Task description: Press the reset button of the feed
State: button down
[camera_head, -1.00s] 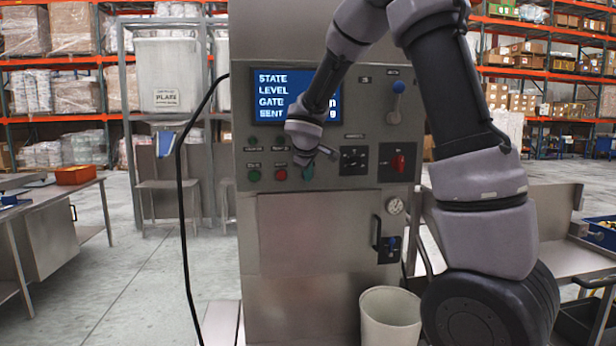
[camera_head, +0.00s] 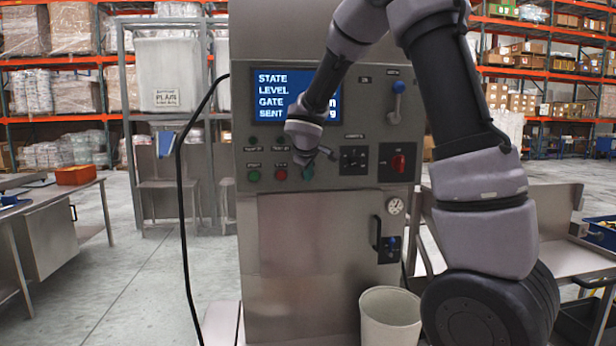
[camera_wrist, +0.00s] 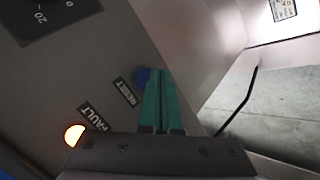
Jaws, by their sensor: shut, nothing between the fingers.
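The reset button (camera_wrist: 143,76) is a small blue round button beside a RESET label (camera_wrist: 125,92) in the wrist view. My gripper (camera_wrist: 161,72) is shut and empty, its two teal fingers side by side. Their tips lie at the right edge of the button and cover part of it; I cannot tell whether they touch it. In the head view my gripper (camera_head: 308,173) is at the front of the steel feed cabinet (camera_head: 315,235), right of a red button (camera_head: 281,174) and a green button (camera_head: 254,176). The reset button is not clearly visible there.
A lit orange-white lamp (camera_wrist: 74,135) sits by the FAULT label. The panel also has a blue screen (camera_head: 272,92), a red rotary switch (camera_head: 398,163) and a blue-knobbed lever (camera_head: 398,87). A black cable (camera_head: 181,190) hangs at left. A bin (camera_head: 390,322) stands below.

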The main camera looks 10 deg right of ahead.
jog(key=shift+w, duration=0.15)
jog(key=shift+w, duration=0.25)
jog(key=shift+w, duration=0.45)
dwell(0.8)
jog(key=shift+s, duration=0.85)
jog(key=shift+s+a, duration=0.15)
jog(key=shift+s, duration=2.35)
